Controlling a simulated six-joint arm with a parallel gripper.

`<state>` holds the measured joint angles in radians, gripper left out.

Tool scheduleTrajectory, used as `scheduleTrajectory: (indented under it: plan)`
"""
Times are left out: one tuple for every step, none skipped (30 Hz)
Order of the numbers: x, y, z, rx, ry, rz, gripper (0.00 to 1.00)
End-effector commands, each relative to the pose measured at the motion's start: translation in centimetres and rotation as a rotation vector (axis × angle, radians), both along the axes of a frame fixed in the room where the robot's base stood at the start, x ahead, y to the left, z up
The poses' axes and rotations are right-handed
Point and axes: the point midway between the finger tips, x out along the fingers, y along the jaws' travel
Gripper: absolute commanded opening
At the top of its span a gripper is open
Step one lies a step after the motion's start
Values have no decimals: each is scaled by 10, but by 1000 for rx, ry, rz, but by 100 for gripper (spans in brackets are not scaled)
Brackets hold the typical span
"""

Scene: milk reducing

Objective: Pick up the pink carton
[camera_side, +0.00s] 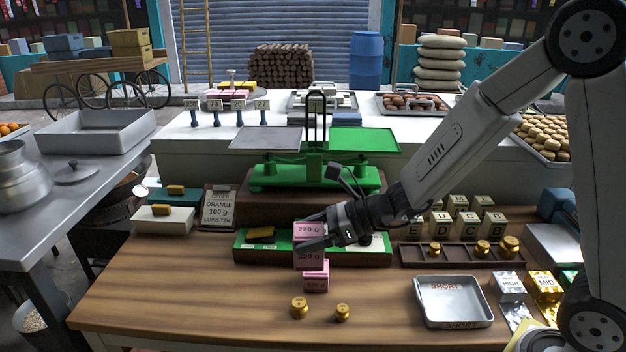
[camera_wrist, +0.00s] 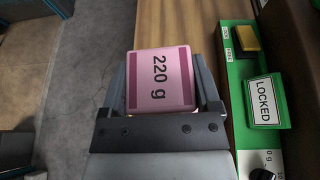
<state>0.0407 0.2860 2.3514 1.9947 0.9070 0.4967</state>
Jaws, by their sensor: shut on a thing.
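The pink carton (camera_side: 309,258) is marked "220 g" and is held upright between the fingers of my gripper (camera_side: 318,236) in the side view. In the wrist view the carton's pink top (camera_wrist: 160,80) fills the space between the two fingers of my gripper (camera_wrist: 162,92), which are shut on it. A smaller pink carton (camera_side: 316,276) is on the wooden table just in front of and below it. I cannot tell whether the held carton touches the table or the smaller carton.
A green box with a "LOCKED" plate (camera_wrist: 264,100) lies beside the carton. Two brass weights (camera_side: 299,308) stand in front. A grey tray marked "SHORT" (camera_side: 453,301) is at right. A green balance scale (camera_side: 315,178) stands behind. The table's left front (camera_side: 180,290) is clear.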

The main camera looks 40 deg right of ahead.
Motion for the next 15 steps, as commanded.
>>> scheduleTrajectory:
  plan:
    - [-6,-1,4,1,-4,0,6]
    - [-9,-2,5,1,-2,-1,6]
    - [-13,-3,7,1,-2,0,6]
    - [-16,-3,8,1,-3,1,6]
    - [-18,-4,9,1,-2,0,6]
    - [-21,-4,10,1,-2,0,6]
    - [-23,-5,12,1,-3,-1,6]
    - [-24,-5,12,1,-3,-1,6]
    - [-27,-6,13,2,-1,0,6]
    - [-28,-6,13,2,-1,0,6]
    - [-29,-6,14,2,-1,0,6]
    - [-30,-6,14,1,-2,0,6]
    - [-31,-6,15,1,-2,0,6]
    - [-31,-7,15,1,-2,0,6]
    - [-32,-7,15,1,-2,0,6]
